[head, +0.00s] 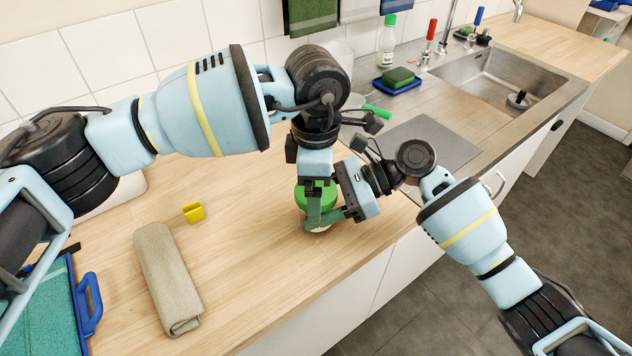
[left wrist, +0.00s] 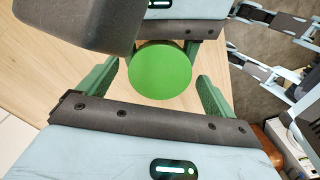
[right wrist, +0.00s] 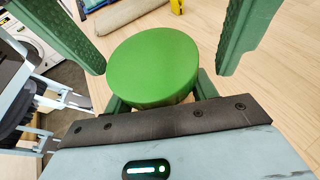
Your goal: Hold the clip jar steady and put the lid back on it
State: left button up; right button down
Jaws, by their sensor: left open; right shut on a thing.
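The clip jar (head: 319,229) stands on the wooden counter near its front edge, mostly hidden by my grippers; only a pale bit low down shows. The round green lid (head: 316,193) is at the top of the jar; I cannot tell whether it is seated. It fills the middle of the left wrist view (left wrist: 160,70) and the right wrist view (right wrist: 152,68). My left gripper (head: 315,186) comes from above, open, with its fingers on either side of the lid and gaps showing. My right gripper (head: 324,216) reaches in from the right, shut on the jar below the lid.
A yellow clip-like piece (head: 194,212) and a rolled beige towel (head: 168,278) lie on the counter to the left. A blue-handled tray (head: 88,303) is at the lower left. A grey mat (head: 425,143), sponge (head: 398,77) and sink (head: 505,85) are to the right. Counter between towel and jar is clear.

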pick_arm(q)
jog(key=shift+r, duration=2.2)
jog(key=shift+c, duration=0.2)
jog(key=shift+r+n, duration=1.7)
jog(key=shift+r, duration=0.05)
jog(key=shift+f, duration=4.05)
